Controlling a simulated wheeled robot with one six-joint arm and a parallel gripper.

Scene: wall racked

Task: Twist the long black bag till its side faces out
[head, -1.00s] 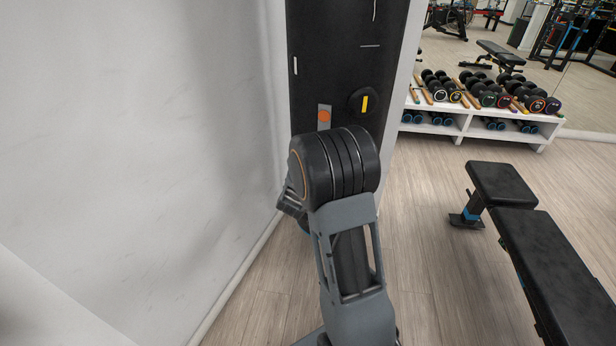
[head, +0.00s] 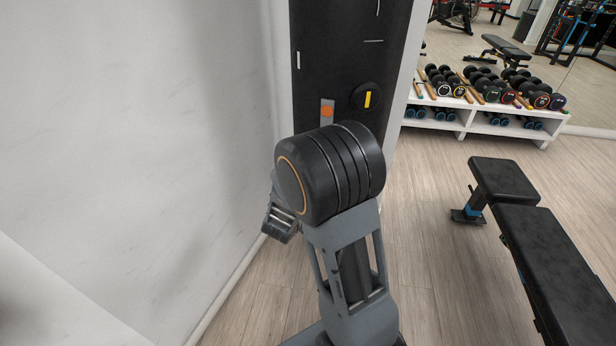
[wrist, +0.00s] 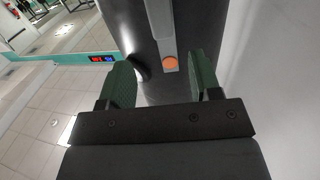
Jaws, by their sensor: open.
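The long black thing (head: 345,60) stands upright against the white wall in the head view; whether it is a bag or a rigid panel I cannot tell. Its front carries a round black knob (head: 366,97) with a yellow bar and a grey plate (head: 327,106) with an orange disc. In the wrist view the dark surface lies beyond my gripper (wrist: 160,66), whose green fingers are open and apart. The grey strip with the orange disc (wrist: 170,64) shows between them, and nothing is held. In the head view my arm hides the lower part of the black thing.
The white wall (head: 130,130) is close on the left. A black bench (head: 535,245) stands at the right. A white rack with several dumbbells (head: 470,120) stands behind. The wood floor (head: 430,250) between arm and bench is clear.

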